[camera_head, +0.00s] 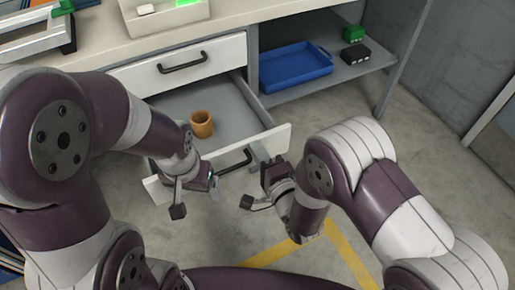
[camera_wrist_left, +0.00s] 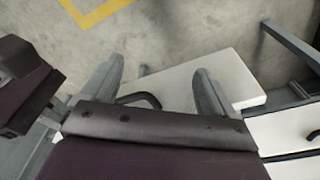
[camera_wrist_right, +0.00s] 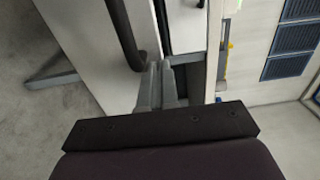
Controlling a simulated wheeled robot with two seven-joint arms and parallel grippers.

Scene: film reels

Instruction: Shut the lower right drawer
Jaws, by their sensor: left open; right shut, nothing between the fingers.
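The lower right drawer (camera_head: 283,139) is pulled out, with a white front and a black bar handle (camera_head: 236,163). An orange-brown cup (camera_head: 201,124) stands inside it. My left gripper (camera_head: 214,190) is open in front of the drawer's left part; its fingers (camera_wrist_left: 160,90) show spread apart near the white front and handle in the left wrist view. My right gripper (camera_head: 262,166) is shut and empty near the right end of the drawer front. In the right wrist view its closed fingers (camera_wrist_right: 160,82) are beside the handle (camera_wrist_right: 124,35). Whether they touch the drawer is unclear.
A closed upper drawer (camera_head: 200,63) with a black handle is above. To the right, a shelf holds a blue tray (camera_head: 294,66) and small green and black boxes (camera_head: 354,52). Yellow tape (camera_head: 340,245) marks the open concrete floor.

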